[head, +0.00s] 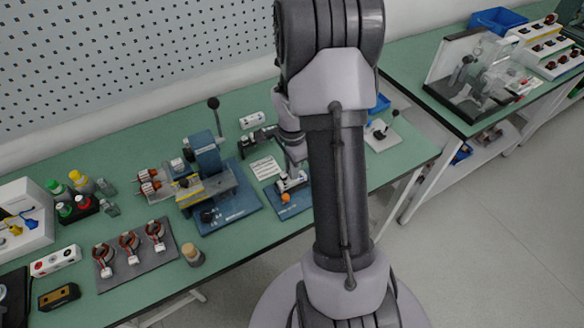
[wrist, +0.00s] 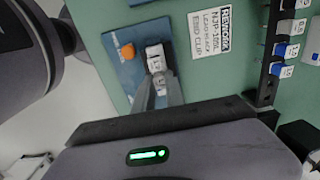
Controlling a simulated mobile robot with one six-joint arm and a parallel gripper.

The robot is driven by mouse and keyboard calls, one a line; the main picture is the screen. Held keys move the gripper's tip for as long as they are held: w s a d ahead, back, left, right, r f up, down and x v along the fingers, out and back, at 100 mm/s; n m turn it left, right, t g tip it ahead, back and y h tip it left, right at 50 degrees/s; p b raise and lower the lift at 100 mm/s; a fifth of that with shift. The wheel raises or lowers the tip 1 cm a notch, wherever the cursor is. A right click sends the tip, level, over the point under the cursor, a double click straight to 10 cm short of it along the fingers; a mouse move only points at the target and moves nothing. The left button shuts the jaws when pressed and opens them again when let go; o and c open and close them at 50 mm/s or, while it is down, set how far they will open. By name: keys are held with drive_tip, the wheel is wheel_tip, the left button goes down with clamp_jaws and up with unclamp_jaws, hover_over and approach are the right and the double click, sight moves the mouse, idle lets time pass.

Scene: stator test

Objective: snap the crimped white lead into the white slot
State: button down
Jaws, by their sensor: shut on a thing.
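My gripper (wrist: 156,84) reaches down to a small white-and-grey block (wrist: 154,56) on a blue plate (wrist: 125,76). Its narrow fingers are nearly together, shut on a small pale piece at the block; I cannot tell whether that piece is the crimped white lead. The fingers hide part of it. In the head view my gripper (head: 291,163) is over the same blue plate (head: 296,207), and the white block (head: 291,183) shows beneath it. An orange knob (wrist: 128,51) sits beside the block. I cannot clearly make out the white slot.
A printed card (wrist: 219,40) lies beside the plate. A rack with white and blue labelled blocks (wrist: 282,70) stands right of it. In the head view, a blue press (head: 207,160) stands to the left, and a dark tray (head: 136,266) holds copper-wound parts with white ends.

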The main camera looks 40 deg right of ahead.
drive_tip(key=c, duration=1.3)
unclamp_jaws()
wheel_tip(320, 180, up, 17)
drive_tip(key=p, duration=0.5)
drive_tip(key=shift+r+p, duration=0.2)
drive_tip(key=shift+p, duration=0.1)
